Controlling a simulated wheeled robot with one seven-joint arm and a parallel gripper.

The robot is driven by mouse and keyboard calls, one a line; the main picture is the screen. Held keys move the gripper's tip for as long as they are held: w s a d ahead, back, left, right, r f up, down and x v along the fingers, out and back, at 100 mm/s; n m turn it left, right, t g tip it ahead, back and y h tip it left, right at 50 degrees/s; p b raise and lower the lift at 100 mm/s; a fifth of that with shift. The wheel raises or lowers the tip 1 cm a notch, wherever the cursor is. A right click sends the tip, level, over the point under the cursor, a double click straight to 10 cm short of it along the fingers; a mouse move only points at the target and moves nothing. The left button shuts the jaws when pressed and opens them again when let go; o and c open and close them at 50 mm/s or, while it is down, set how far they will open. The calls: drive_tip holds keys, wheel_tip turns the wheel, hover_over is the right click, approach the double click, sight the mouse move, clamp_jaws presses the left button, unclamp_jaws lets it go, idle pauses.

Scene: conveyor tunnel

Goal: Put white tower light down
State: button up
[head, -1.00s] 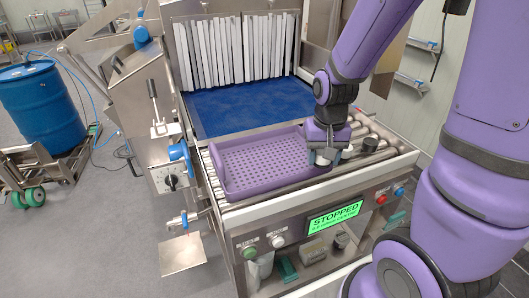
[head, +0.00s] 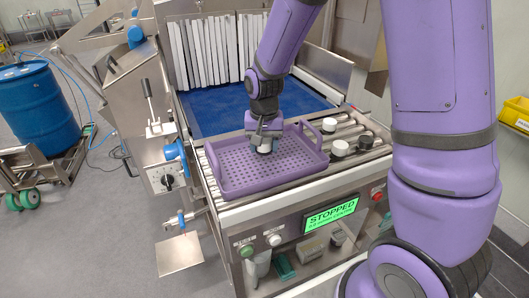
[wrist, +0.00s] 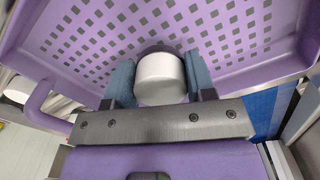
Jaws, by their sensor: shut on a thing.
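The white tower light (wrist: 160,78) is a short white cylinder held between the two blue-grey fingers of my gripper (wrist: 162,84) in the wrist view. In the head view my gripper (head: 264,140) points down over the middle of the purple perforated tray (head: 232,183), with a little of the white light (head: 264,149) showing under it. The tray's perforated floor (wrist: 95,40) lies behind the light in the wrist view. I cannot tell whether the light touches the tray floor. No other thing shows in the tray.
The tray sits on a roller conveyor. To its right on the rollers stand two white-topped pieces (head: 339,147) (head: 329,125) and a dark one (head: 366,140). A blue belt (head: 215,110) leads to a white strip curtain (head: 205,50). The panel screen (head: 331,216) reads STOPPED.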

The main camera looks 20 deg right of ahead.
sight(265, 153)
drive_tip(key=shift+d+f, duration=0.1)
drive_tip(key=shift+f, duration=1.25)
drive_tip(key=shift+s, duration=0.1)
drive_tip(key=o, duration=1.1)
drive_tip(key=shift+f, duration=0.15)
wheel_tip(265, 153, up, 12)
drive_tip(key=shift+f, duration=0.2)
drive_tip(key=shift+s+d+r, duration=0.1)
drive_tip(key=shift+s+r, duration=0.1)
drive_tip(key=shift+r, duration=0.6)
drive_tip(key=shift+s+d+r+n+t, duration=0.8)
drive_tip(key=shift+s+r, duration=1.5)
drive_tip(key=shift+s, duration=1.55)
drive_tip(key=shift+s+d+r+n+t, duration=0.8)
drive_tip(key=shift+s+r, duration=1.45)
drive_tip(key=shift+s, duration=1.55)
drive_tip(key=shift+s+d+r+n+t, duration=0.8)
drive_tip(key=shift+s+r, duration=1.5)
drive_tip(key=shift+s, duration=1.55)
